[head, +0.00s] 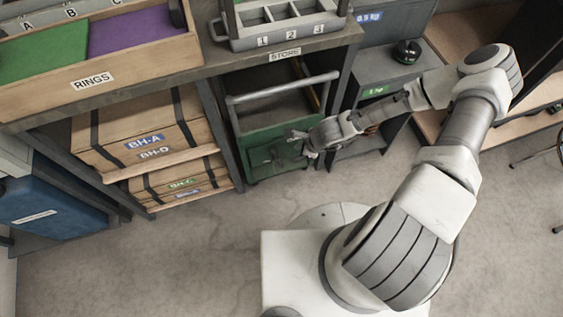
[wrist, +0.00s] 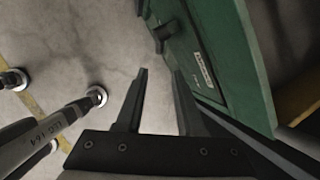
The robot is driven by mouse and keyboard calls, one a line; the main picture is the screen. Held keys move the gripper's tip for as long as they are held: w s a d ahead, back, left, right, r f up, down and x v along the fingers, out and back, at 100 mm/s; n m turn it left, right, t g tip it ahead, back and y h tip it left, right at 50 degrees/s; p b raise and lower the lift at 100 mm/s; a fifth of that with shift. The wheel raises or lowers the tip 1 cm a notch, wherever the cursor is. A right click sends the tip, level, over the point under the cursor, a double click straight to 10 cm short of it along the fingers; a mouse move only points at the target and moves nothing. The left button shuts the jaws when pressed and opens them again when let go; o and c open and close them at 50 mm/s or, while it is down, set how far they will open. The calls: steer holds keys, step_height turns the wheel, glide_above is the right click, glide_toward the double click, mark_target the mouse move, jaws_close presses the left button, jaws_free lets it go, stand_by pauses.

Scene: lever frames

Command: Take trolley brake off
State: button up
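The green trolley (head: 262,151) with a grey push bar (head: 283,88) stands under the bench marked STORE in the head view. In the wrist view its green side panel (wrist: 232,55) fills the upper right. A dark lever (wrist: 167,33) sticks out from this panel, beside a small white label (wrist: 203,68). I take it for the brake lever; its position cannot be read for sure. My gripper (wrist: 160,74) is open and empty, with both fingers pointing towards the panel's lower edge, apart from the lever. In the head view my gripper (head: 301,142) is in front of the trolley's right part.
Wooden boxes (head: 141,139) fill the shelf left of the trolley. A dark shelf unit (head: 390,76) stands to its right. The floor (head: 150,265) in front is clear.

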mark_target(281, 162)
steer(key=b+x, duration=0.5)
steer(key=x, duration=1)
steer(key=shift+a+f+b, duration=0.1)
steer(key=shift+f+b, duration=0.05)
steer(key=shift+b, duration=0.2)
steer(key=shift+c, duration=0.2)
jaws_close()
stand_by(0.4)
